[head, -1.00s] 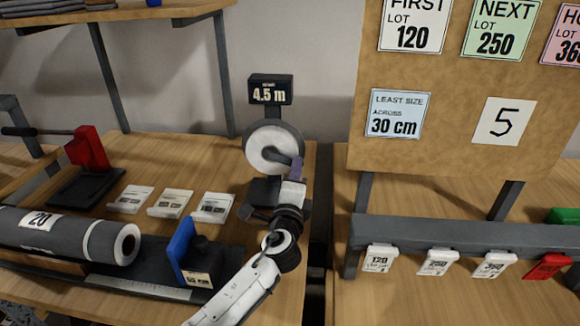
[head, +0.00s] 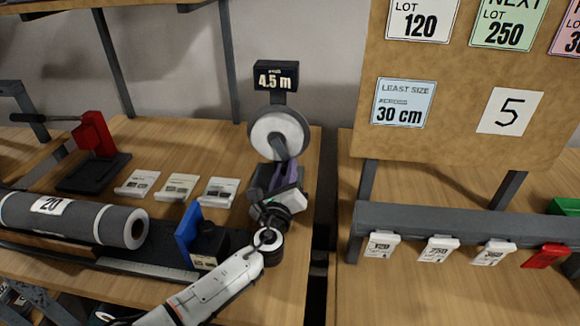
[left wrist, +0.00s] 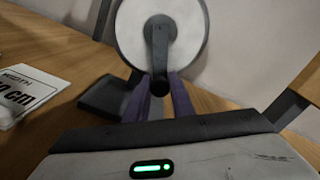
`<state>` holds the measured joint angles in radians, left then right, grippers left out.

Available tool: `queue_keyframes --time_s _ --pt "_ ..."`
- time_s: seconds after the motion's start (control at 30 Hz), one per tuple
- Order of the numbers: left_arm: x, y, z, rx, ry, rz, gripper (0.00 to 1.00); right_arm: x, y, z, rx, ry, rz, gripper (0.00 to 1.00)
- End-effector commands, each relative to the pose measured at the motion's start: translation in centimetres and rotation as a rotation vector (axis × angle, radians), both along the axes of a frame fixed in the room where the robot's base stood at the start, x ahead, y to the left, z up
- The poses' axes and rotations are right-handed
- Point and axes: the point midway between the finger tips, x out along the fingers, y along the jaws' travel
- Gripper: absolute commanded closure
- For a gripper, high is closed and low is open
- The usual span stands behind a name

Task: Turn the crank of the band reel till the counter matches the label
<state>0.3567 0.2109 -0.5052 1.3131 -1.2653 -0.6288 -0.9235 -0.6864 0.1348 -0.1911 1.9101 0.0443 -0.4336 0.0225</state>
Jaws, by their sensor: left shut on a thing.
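The band reel (head: 268,137) is a white disc with a grey rim, standing at the back of the bench. Its counter (head: 276,77) above reads 4.5 m. The crank (head: 279,147) hangs down from the hub; in the left wrist view the crank (left wrist: 160,48) points straight down to a dark knob. My left gripper (head: 283,168) has its purple fingers shut on the crank's handle. In the left wrist view the fingers (left wrist: 160,98) stand either side of the knob. A label on the reel itself cannot be made out. My right gripper is out of view.
A board at right carries LOT cards (head: 420,22), a 30 cm card (head: 402,103) and a 5 sheet (head: 510,111). Tags (head: 437,248) hang below. A grey roll (head: 85,219), a blue stop (head: 187,236), white cards (head: 177,187) and a red lever tool (head: 95,137) are at left.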

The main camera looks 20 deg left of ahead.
Motion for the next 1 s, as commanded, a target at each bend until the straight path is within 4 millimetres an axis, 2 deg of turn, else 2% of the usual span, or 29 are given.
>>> queue_keyframes --time_s 0.03,0.7,0.73,0.8,1.0 --pt "-0.25 0.44 -0.71 0.014 0.016 0.007 1.0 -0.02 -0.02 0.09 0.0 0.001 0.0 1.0" --pt "-0.32 0.95 -0.88 0.067 0.026 0.01 1.0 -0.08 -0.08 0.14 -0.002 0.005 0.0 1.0" --pt "-0.32 0.95 -0.88 0.067 0.026 0.01 0.73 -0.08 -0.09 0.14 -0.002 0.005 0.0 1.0" --pt "-0.29 0.91 -0.81 0.068 0.026 0.009 0.62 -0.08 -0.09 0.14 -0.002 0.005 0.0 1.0" --pt "-0.18 0.72 -0.48 0.069 0.02 0.005 0.6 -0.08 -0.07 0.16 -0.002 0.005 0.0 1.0"
